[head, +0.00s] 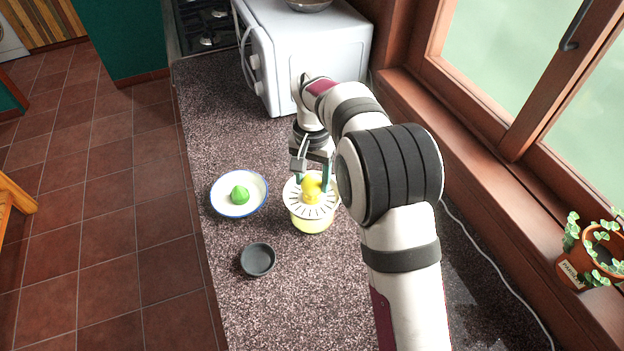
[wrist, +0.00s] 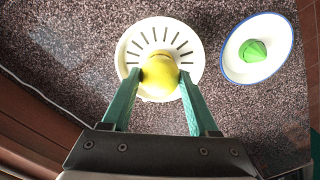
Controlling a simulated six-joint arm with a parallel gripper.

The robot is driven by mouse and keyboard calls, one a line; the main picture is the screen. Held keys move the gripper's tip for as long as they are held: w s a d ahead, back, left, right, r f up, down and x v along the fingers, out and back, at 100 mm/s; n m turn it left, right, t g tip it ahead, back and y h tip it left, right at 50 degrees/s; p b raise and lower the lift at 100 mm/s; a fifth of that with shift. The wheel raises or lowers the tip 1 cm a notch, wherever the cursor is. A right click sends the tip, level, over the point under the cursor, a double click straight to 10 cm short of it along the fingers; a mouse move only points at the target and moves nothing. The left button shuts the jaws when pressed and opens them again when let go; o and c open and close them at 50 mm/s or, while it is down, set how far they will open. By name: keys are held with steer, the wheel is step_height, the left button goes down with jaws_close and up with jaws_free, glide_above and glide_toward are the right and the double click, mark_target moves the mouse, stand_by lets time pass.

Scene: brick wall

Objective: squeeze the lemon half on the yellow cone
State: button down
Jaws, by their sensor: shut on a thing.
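The lemon half (wrist: 159,75) is yellow and sits between the green fingertips of my gripper (wrist: 160,82) in the wrist view. My gripper is shut on it, over the middle of the white slotted juicer top (wrist: 134,50). In the head view the lemon half (head: 311,185) shows between the fingers of my gripper (head: 312,182), with yellow of the cone (head: 312,198) just below it. The juicer (head: 311,222) has a yellowish lower bowl. I cannot tell how firmly the lemon half touches the cone.
A small dark bowl (head: 257,260) stands nearer. A white microwave (head: 310,50) stands behind. The window wall and a white cable (head: 490,255) are at the right.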

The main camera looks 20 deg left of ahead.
steer(key=shift+r, duration=2)
steer(key=shift+r, duration=1.5)
